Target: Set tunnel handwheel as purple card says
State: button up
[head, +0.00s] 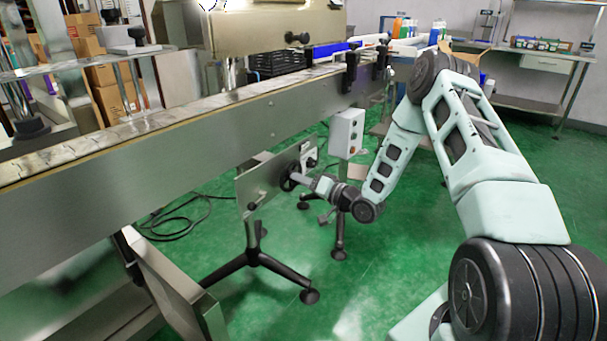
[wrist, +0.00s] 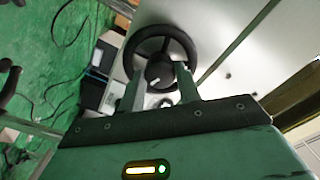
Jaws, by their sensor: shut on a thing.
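The black handwheel (head: 287,178) sits on a metal plate (head: 262,186) below the conveyor. In the wrist view the handwheel (wrist: 139,46) shows its round rim and a hub with a small pale mark. My gripper (head: 300,180) reaches it from the right. In the wrist view the two fingers of my gripper (wrist: 160,78) lie at either side of the hub, shut on the handwheel. The lower rim is partly hidden by the fingers. I cannot make out a purple card in either view.
A grey control box (head: 347,132) stands close to the right of the plate. The long conveyor (head: 150,160) runs above it. A black-footed stand (head: 254,258) is below. A black cable (head: 180,220) lies on the green floor, which is mostly clear.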

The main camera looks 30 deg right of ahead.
jog(key=shift+m+p, duration=2.1)
jog(key=shift+m, duration=2)
jog(key=o, duration=1)
jog(key=shift+c, duration=0.2)
jog(key=p+v, duration=0.1)
jog(key=v, duration=1.6)
jog(key=shift+s+p, duration=0.2)
jog(key=shift+p, duration=0.2)
